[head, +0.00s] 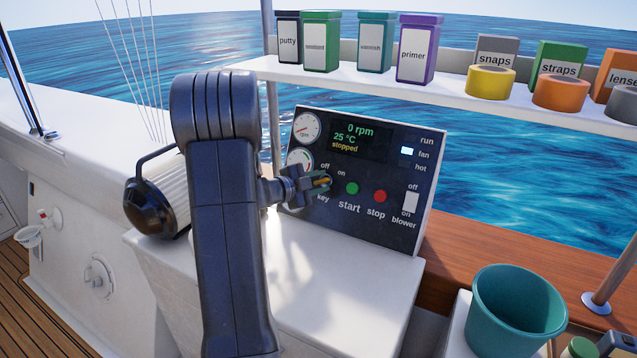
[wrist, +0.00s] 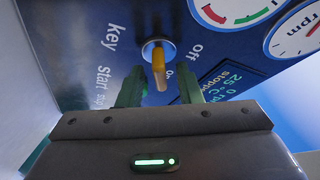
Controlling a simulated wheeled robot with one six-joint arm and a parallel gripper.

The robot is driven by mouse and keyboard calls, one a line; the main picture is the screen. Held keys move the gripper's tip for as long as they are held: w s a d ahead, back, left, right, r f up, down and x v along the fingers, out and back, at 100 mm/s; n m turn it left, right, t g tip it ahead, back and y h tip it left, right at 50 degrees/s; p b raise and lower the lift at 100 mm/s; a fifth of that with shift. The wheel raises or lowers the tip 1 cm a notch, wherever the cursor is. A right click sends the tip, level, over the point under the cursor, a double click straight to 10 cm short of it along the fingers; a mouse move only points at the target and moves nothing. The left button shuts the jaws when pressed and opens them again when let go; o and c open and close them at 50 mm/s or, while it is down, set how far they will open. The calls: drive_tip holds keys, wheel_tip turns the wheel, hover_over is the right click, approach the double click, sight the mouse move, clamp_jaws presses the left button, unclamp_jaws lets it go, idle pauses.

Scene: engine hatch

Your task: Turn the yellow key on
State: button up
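The yellow key (head: 322,181) sits in its switch on the dark engine panel (head: 390,225), with "off" printed to its upper left and "on" to its upper right. In the wrist view the yellow key (wrist: 158,68) sticks out of a round blue-ringed switch. My gripper (head: 315,185) is at the panel in front of the key and partly hides it. In the wrist view its two green fingers (wrist: 160,82) stand apart on either side of the key, with gaps visible on both sides. The key's exact turn is hard to tell. The display reads 0 rpm and "stopped".
A green start button (head: 352,188) and a red stop button (head: 380,196) are just right of the key. The white blower switch (head: 411,202) is farther right. A shelf (head: 350,76) with boxes and tape rolls runs above. A teal bucket (head: 512,315) stands at lower right.

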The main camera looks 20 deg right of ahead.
drive_tip(key=v, duration=0.7)
drive_tip(key=shift+a, duration=0.25)
drive_tip(key=shift+d, duration=0.1)
drive_tip(key=x, duration=0.7)
drive_tip(key=shift+d+f, duration=0.1)
drive_tip(key=shift+d, duration=0.1)
drive_tip(key=shift+n, duration=0.7)
